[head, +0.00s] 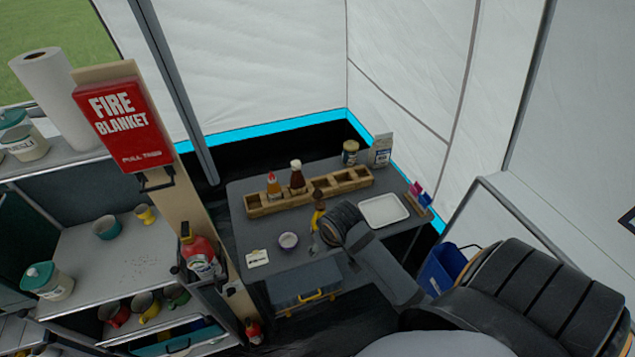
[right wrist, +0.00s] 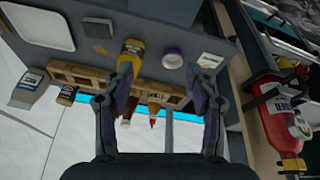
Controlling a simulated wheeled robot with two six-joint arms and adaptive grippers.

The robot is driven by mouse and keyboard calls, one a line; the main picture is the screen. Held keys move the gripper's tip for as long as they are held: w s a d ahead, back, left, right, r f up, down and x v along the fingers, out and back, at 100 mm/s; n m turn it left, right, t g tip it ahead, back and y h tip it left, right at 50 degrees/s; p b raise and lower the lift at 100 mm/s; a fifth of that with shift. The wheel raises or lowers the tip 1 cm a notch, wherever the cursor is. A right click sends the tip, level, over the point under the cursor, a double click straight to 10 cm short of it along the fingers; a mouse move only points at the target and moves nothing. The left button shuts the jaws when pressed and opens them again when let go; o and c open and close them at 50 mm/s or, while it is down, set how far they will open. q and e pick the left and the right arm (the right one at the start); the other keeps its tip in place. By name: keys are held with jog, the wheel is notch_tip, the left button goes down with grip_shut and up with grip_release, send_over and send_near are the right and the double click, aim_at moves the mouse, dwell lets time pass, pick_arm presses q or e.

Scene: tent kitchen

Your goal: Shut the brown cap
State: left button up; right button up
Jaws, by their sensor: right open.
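A yellow bottle (head: 318,215) with a brown cap (head: 318,195) stands on the grey table (head: 245,222), in front of the wooden rack. Whether the cap is open or shut is too small to tell. My right gripper (right wrist: 161,78) is open and empty, beside and in front of the bottle. In the right wrist view the yellow bottle (right wrist: 131,48) is at upper centre, beyond the picture's left finger, which partly hides its top end. My left gripper is not in view.
The wooden rack (head: 335,186) holds a red-tipped bottle (head: 273,185) and a brown bottle (head: 297,175). A white tray (head: 383,210) lies right of the bottle, with a small purple-and-white bowl (head: 289,241) to the left. A shelf unit with a fire extinguisher (head: 200,255) stands left.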

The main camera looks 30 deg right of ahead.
jog(key=w+d+r+m, duration=0.1)
jog(key=w+d+r, duration=0.25)
jog(key=w, duration=0.55)
jog(key=m, duration=0.2)
send_near(318, 193)
jog(key=p+x, duration=0.1)
jog(key=x, duration=0.2)
jog(key=w+p+x, duration=0.1)
jog(key=x, duration=0.3)
jog(key=shift+p, duration=0.35)
jog(key=c, duration=1.1)
jog(key=shift+c, duration=0.3)
